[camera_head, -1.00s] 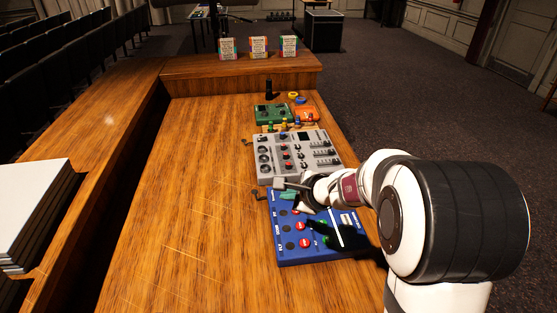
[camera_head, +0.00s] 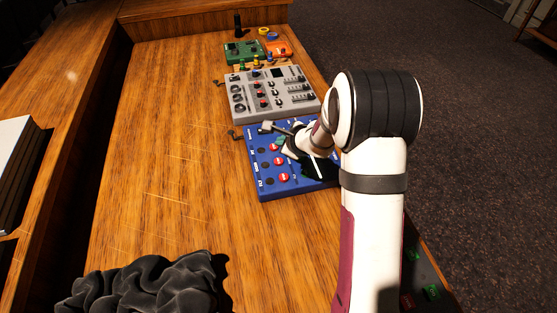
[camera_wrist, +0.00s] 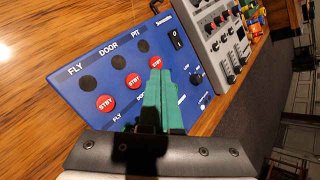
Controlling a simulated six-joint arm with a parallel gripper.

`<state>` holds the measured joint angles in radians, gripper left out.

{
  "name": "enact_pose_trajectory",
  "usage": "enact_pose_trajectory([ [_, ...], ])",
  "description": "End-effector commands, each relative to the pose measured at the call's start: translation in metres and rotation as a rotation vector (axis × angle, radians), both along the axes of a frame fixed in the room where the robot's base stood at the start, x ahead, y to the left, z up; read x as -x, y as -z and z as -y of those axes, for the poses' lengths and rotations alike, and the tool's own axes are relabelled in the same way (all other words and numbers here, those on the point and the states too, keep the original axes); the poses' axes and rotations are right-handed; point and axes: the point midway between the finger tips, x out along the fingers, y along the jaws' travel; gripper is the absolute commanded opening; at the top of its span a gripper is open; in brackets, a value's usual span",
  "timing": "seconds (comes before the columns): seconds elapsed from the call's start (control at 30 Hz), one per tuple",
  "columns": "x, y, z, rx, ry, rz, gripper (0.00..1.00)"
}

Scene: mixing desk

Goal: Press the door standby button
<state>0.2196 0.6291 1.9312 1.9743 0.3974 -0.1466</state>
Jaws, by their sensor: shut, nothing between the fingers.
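The blue panel (camera_head: 268,185) carries red STBY buttons in columns marked FLY, DOOR and PIT. In the wrist view the door standby button (camera_wrist: 133,81) is the middle red one, under the DOOR label. The head view also shows it (camera_head: 278,160). The FLY standby button (camera_wrist: 105,103) and PIT standby button (camera_wrist: 155,62) lie either side. My gripper (camera_wrist: 160,74) has its teal fingers shut and empty. They appear just right of the door button, beside the PIT button, and hide panel parts below it. In the head view my gripper (camera_head: 282,141) is over the panel; its exact height is unclear.
A grey mixer (camera_head: 245,105) sits directly behind the blue panel. Green (camera_head: 243,52) and orange (camera_head: 278,50) boxes stand farther back. Dark crumpled cloth (camera_head: 150,290) lies at the near left. The wooden desk (camera_head: 165,150) left of the panel is clear.

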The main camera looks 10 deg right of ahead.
Motion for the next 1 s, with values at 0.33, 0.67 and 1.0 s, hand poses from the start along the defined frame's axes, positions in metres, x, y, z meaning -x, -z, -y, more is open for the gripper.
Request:
enact_pose_trajectory([
  [0.33, 0.000, 0.043, 0.000, 0.001, 0.001, -0.001, 0.00],
  [0.67, 0.000, 0.049, 0.000, 0.002, 0.000, 0.003, 0.00],
  [1.0, 0.000, 0.049, 0.000, 0.002, 0.000, 0.002, 0.00],
])
